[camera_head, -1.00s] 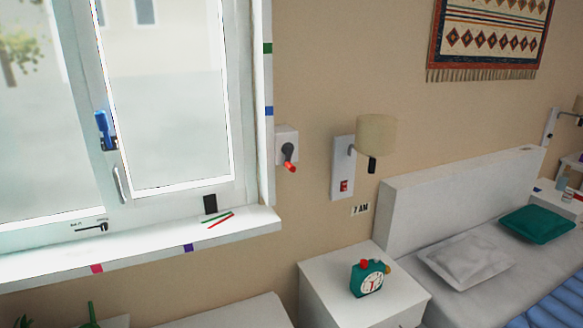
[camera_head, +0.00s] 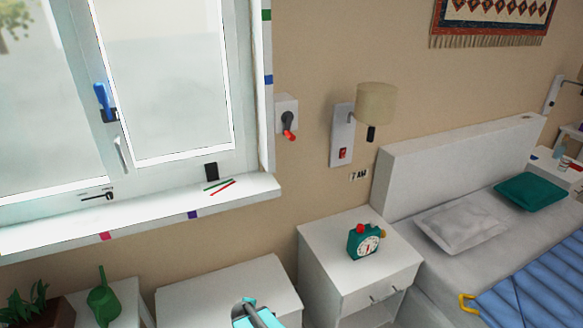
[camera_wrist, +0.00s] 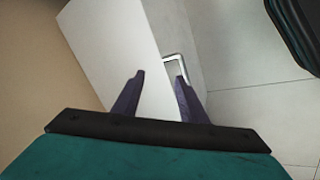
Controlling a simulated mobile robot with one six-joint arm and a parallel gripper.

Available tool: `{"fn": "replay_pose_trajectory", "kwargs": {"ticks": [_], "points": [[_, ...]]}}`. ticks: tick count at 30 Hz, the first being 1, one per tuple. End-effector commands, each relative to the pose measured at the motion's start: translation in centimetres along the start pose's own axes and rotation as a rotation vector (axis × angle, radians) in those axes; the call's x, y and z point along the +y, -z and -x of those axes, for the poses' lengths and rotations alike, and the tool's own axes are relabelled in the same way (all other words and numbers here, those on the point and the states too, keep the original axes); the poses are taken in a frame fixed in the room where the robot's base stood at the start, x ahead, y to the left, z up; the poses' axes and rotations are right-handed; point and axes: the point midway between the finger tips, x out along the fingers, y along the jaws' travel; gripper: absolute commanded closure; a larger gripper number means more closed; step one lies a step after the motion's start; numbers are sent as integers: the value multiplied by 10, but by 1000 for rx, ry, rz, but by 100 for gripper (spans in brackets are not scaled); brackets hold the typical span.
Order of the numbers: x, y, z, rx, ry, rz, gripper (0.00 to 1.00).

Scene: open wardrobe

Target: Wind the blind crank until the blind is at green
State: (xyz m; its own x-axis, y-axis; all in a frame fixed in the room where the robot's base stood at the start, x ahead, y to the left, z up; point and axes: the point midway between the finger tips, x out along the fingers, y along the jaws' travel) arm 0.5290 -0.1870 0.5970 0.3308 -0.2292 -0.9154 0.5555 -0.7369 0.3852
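The blind crank is on a white wall box (camera_head: 279,106) right of the window. Its dark grey arm (camera_head: 288,119) hangs down to a red handle (camera_head: 291,135). A green mark (camera_head: 266,15) is high on the window's right edge, with a blue mark (camera_head: 268,79) below it. In the head view only part of my teal arm shows at the bottom, well below the crank.
A white cabinet (camera_head: 230,290) is below the window. A nightstand (camera_head: 330,250) with a teal alarm clock (camera_head: 364,243) stands to its right, beside the bed. A wall lamp (camera_head: 376,104) is right of the crank. The sill (camera_head: 130,222) juts out left of the crank.

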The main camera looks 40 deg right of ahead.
Motion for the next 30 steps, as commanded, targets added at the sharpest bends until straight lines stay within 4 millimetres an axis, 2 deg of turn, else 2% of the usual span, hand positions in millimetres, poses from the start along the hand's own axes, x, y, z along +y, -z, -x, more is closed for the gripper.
{"fn": "replay_pose_trajectory", "kwargs": {"ticks": [1,3,8,15,20,24,30], "points": [[30,-1,9,25,-63,46,61],[67,-1,18,54,-153,124,61],[150,-7,49,84,-369,312,61],[262,-27,116,32,-703,597,61],[324,-45,173,-69,-921,799,61],[369,-64,228,-197,-1100,974,61],[416,-92,311,-438,-1332,1213,61]]}}
